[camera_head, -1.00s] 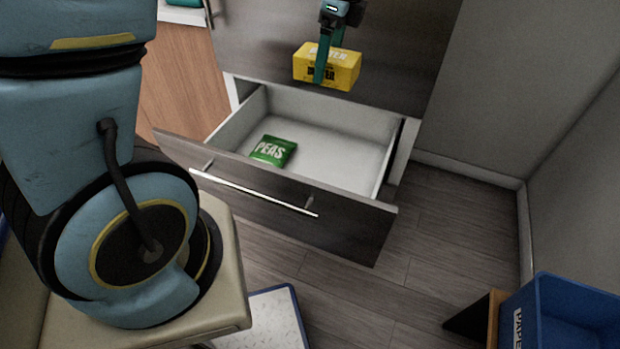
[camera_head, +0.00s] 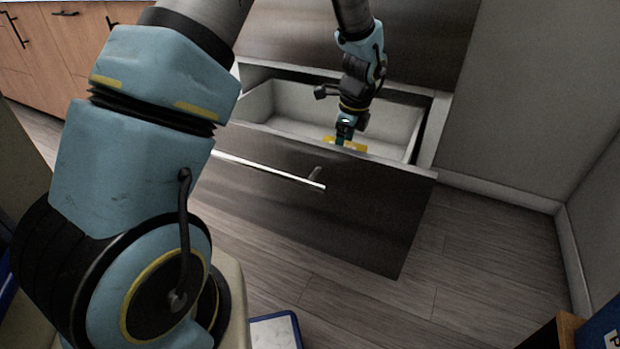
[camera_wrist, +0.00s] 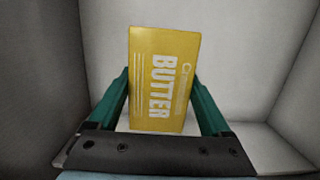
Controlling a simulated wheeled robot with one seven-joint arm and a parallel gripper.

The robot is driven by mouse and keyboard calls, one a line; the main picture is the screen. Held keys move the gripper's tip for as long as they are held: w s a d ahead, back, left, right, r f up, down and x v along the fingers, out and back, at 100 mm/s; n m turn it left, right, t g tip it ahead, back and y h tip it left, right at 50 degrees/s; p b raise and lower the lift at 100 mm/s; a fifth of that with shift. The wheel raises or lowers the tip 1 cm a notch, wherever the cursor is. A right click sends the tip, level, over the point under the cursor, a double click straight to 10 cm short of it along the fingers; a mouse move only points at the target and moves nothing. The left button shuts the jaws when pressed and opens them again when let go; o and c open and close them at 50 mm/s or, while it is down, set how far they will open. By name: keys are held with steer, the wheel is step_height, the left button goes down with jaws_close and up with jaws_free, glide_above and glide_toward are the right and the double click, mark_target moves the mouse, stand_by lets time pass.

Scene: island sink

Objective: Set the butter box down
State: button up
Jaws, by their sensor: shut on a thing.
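The yellow butter box (camera_wrist: 165,80) is held between the two green fingers of my gripper (camera_wrist: 163,105) in the wrist view, with white drawer surfaces around it. In the head view my gripper (camera_head: 343,138) reaches down inside the open drawer (camera_head: 270,125), close behind its front panel. Only a little of the butter box (camera_head: 358,147) shows there above the panel edge. My gripper is shut on it. Whether the box touches the drawer floor cannot be told.
The drawer's dark front panel (camera_head: 300,190) with a metal handle (camera_head: 262,170) stands between me and the drawer's inside. A blue bin (camera_head: 603,335) is at the lower right. A blue-edged white board (camera_head: 275,333) lies on the floor.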

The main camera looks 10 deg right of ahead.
step_height(320, 180, down, 11)
steer(key=shift+r+b, duration=0.2)
steer(key=shift+b, duration=0.75)
steer(key=shift+f, duration=0.15)
steer(key=o, duration=1.5)
steer(key=shift+c, duration=0.2)
steer(key=r, duration=0.4)
steer(key=d+r+p, duration=0.1)
steer(key=r, duration=0.3)
steer(key=s+r+p, duration=0.1)
steer(key=r, duration=0.3)
steer(key=shift+d+r, duration=0.1)
steer(key=shift+d, duration=0.1)
